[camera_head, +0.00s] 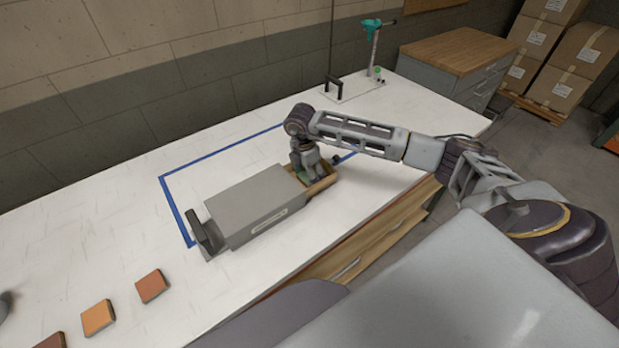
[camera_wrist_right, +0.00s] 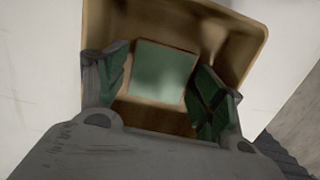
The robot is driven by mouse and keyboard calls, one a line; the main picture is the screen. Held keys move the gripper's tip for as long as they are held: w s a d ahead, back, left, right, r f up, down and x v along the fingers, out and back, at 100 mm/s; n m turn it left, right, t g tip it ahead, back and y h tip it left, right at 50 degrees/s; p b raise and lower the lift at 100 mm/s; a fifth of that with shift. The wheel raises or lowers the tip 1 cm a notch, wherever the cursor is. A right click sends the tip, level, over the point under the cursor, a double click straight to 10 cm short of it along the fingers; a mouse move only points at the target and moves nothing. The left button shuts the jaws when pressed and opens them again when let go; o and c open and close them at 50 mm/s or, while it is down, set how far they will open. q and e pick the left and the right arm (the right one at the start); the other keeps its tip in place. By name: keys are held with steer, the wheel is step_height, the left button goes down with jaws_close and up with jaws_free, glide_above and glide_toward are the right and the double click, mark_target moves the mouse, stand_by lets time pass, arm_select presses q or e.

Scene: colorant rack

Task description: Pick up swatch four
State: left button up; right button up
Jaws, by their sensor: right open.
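A pale green square swatch (camera_wrist_right: 163,70) lies in the tan open tray (camera_wrist_right: 225,12) in the right wrist view. My right gripper (camera_wrist_right: 161,82) is open, with one dark green-padded finger on each side of the swatch. Contact between the fingers and the swatch cannot be told. In the head view my right gripper (camera_head: 309,175) points down into the tray (camera_head: 326,182) at the right end of a long grey box (camera_head: 262,195). The swatch there is mostly hidden by the gripper. No number shows on it.
A red-brown swatch (camera_head: 151,285), an orange swatch (camera_head: 98,317) and a brown swatch (camera_head: 50,342) lie at the front left of the white table (camera_head: 120,220). Blue tape (camera_head: 177,210) outlines the box's area. A stand with a teal top (camera_head: 372,24) is at the back.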

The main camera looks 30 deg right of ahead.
arm_select(q)
steer(key=shift+a, duration=0.15)
arm_select(e)
steer(key=c, duration=0.7)
steer(key=shift+r, duration=0.9)
arm_select(q)
steer(key=shift+w+a+f+b, duration=0.15)
steer(key=shift+a+f+b, duration=0.15)
steer(key=shift+a, duration=0.2)
steer(key=shift+w+a+f+b, duration=0.15)
steer(key=shift+a+f+b, duration=0.15)
steer(key=shift+a, duration=0.15)
arm_select(e)
step_height(320, 180, up, 8)
steer(key=shift+r, duration=0.15)
arm_select(q)
steer(key=shift+d, duration=0.1)
